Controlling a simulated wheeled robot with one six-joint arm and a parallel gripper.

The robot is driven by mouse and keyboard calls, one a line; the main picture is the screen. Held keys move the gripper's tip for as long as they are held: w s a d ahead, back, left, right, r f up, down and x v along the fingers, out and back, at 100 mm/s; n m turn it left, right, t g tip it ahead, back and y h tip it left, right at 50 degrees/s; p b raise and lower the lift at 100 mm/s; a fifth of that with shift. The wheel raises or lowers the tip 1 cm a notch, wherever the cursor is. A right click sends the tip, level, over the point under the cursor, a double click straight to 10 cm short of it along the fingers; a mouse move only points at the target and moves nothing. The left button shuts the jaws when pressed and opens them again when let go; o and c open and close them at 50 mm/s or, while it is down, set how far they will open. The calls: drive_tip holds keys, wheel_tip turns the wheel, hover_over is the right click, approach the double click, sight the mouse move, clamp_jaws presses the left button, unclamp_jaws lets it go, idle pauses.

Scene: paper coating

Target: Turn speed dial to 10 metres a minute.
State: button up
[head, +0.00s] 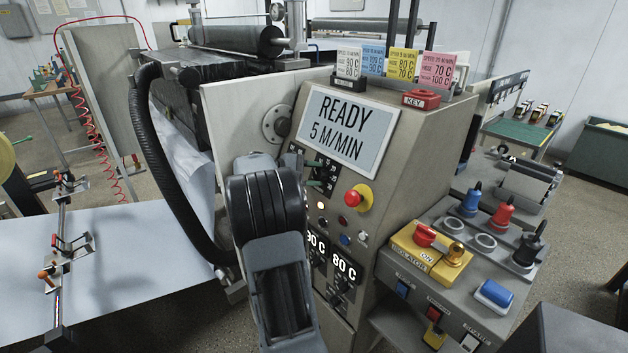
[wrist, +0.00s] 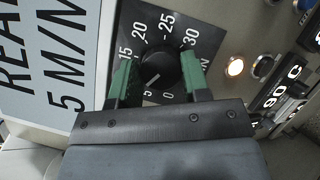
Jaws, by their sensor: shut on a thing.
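The speed dial (wrist: 160,62) is a round black knob on a black plate with white numbers from 0 to 30, in the wrist view. Its white pointer line is aimed to the lower left, towards the 5. My gripper (wrist: 155,75) has its two green fingers on either side of the knob and is shut on it. The left finger covers the plate about where the 10 would be. The display (head: 346,130) reads READY 5 M/MIN, and part of it also shows in the wrist view (wrist: 50,60).
A red stop button (head: 355,197) on a yellow base sits right of my arm, above lamps and 80 C readouts (head: 345,267). The yellow isolator (head: 430,254) and coloured plugs stand on a side console. A black hose (head: 170,160) curves down left of my arm.

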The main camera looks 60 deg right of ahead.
drive_tip(key=shift+m+t+y+b, duration=0.3)
drive_tip(key=shift+m+y+b, duration=0.3)
drive_tip(key=shift+m, duration=1.2)
drive_tip(key=o, duration=0.9)
drive_tip(key=shift+m, duration=0.3)
drive_tip(key=p+v, duration=0.1)
drive_tip(key=v, duration=1.3)
drive_tip(key=shift+d+r, duration=0.15)
